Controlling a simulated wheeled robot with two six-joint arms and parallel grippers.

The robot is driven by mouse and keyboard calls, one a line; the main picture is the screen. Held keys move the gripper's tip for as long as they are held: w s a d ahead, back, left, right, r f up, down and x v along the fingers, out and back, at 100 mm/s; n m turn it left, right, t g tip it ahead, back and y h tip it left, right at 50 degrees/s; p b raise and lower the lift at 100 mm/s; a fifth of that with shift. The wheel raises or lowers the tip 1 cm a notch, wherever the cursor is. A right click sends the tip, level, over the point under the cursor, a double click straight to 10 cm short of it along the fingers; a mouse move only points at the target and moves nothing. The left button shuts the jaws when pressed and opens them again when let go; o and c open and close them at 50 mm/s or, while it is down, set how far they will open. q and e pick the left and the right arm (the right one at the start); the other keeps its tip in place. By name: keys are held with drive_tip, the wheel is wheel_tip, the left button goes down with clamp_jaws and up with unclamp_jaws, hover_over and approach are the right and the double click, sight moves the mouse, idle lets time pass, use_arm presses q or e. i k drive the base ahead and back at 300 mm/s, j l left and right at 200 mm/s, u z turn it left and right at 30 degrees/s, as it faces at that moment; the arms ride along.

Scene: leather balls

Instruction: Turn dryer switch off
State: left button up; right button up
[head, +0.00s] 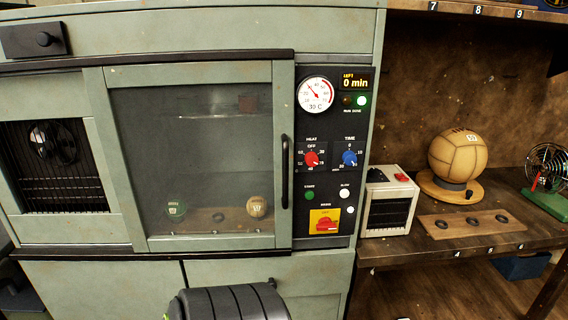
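The dryer (120,76) is a large grey-green cabinet with a glass door that is shut. Its black control panel (305,262) is right of the door. A red rotary switch (326,225) sits on a yellow plate low on the panel; its handle looks roughly horizontal. Above it are a red heat knob (311,159), a blue time knob (349,158) and a dial gauge (315,95) marked 30 C. The display (355,82) reads 0 min, and a green lamp (361,100) below it is lit. Neither gripper is in view.
A green ball (176,209) and a tan ball (257,207) are behind the glass. The black door handle (285,170) stands out left of the panel. Right, a wooden bench holds a small heater-like box (389,203), a large tan ball (458,155) and a fan (546,168).

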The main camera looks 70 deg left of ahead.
sight(325, 224)
drive_tip(key=u, duration=2)
